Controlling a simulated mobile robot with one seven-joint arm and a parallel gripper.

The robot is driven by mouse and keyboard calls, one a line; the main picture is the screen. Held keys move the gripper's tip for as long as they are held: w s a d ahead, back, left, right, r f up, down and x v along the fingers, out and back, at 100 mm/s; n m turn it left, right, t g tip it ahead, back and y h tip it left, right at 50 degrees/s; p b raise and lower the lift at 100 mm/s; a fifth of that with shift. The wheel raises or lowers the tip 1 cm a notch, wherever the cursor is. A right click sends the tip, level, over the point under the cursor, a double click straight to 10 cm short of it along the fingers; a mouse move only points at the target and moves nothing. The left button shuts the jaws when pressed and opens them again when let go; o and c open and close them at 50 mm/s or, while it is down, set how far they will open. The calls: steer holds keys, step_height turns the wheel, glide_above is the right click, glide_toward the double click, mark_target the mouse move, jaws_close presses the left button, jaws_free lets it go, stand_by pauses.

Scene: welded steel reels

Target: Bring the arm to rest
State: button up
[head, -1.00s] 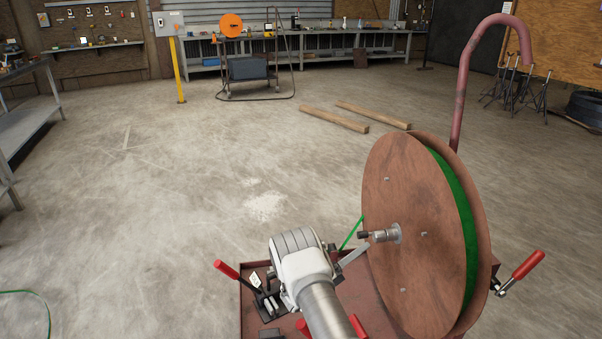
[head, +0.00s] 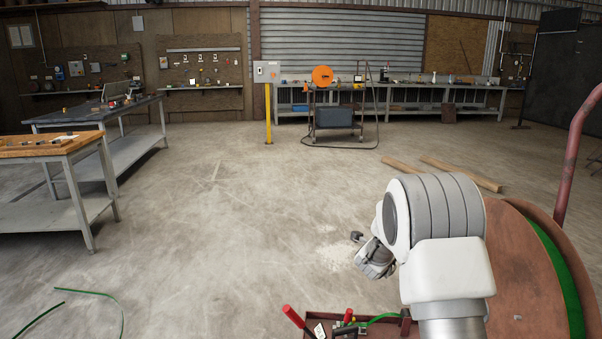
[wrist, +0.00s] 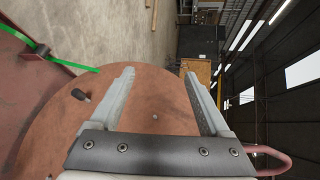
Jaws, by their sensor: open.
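My gripper (wrist: 160,78) is open and empty in the wrist view, its two grey fingers spread apart. The brown face of the reel (wrist: 150,125) lies beyond and partly behind the fingers, with a small dark stub at its left. In the head view my arm is raised and bent in front of the reel (head: 530,275), which stands at the lower right and is partly hidden by the arm. Green strap is wound between the reel's flanges. The fingers are hard to make out in the head view.
A red-handled clamp (head: 293,317) and loose green strap (head: 384,317) are at the cart's edge. A curved red post (head: 575,155) rises at the right. Green strap lies on the floor at left (head: 122,310).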

steer(key=s+a+r+n+g+y, duration=0.1)
steer(key=s+a+r+n+y, duration=0.8)
steer(key=s+a+r+n, duration=0.55)
steer(key=s+f+n+g, duration=0.25)
steer(key=s+n, duration=0.35)
steer(key=s, duration=1)
steer(key=s+f+n+g, duration=0.2)
steer(key=s+n+g, duration=0.3)
steer(key=s, duration=1)
step_height(320, 180, up, 23)
steer(key=n+t+p, duration=0.1)
steer(key=p, duration=2.2)
steer(key=shift+d, duration=0.4)
steer(key=shift+w+t, duration=0.1)
steer(key=shift+t, duration=0.15)
steer(key=c, duration=0.4)
steer(key=shift+d, duration=0.1)
steer(key=shift+c, duration=0.4)
steer(key=shift+d, duration=0.15)
